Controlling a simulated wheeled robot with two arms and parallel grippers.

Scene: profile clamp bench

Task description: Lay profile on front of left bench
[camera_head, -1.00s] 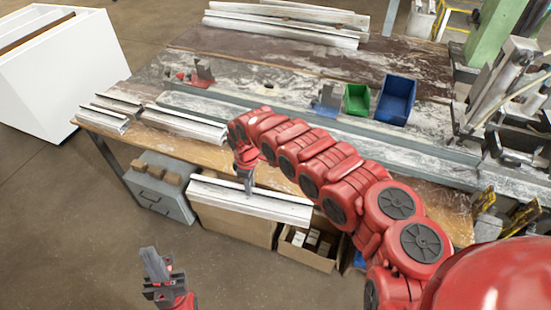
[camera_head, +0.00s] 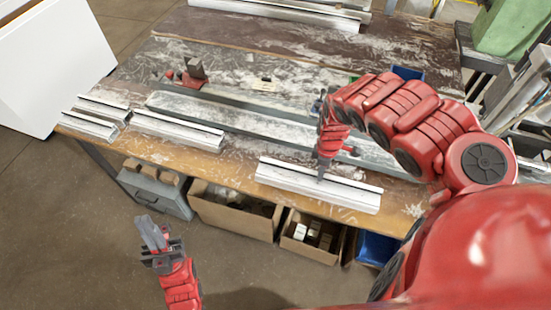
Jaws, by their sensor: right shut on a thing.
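A long white-grey metal profile (camera_head: 285,178) lies along, or just over, the front edge of the bench (camera_head: 240,170), right of the middle; I cannot tell whether it touches the top. My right gripper (camera_head: 321,176) is shut on it near its middle, coming down from above, and hides a small part of it. My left gripper (camera_head: 152,234) is empty in front of the bench, low at the left, with its fingers pointing up; their gap is hard to make out.
Other profiles (camera_head: 178,130) lie on the front left of the bench, left of the held one. A grey rail (camera_head: 235,118) runs behind. Open cardboard boxes (camera_head: 312,232), a grey box (camera_head: 150,190) and a blue bin (camera_head: 378,248) stand below the front edge. More profiles (camera_head: 285,12) lie at the back.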

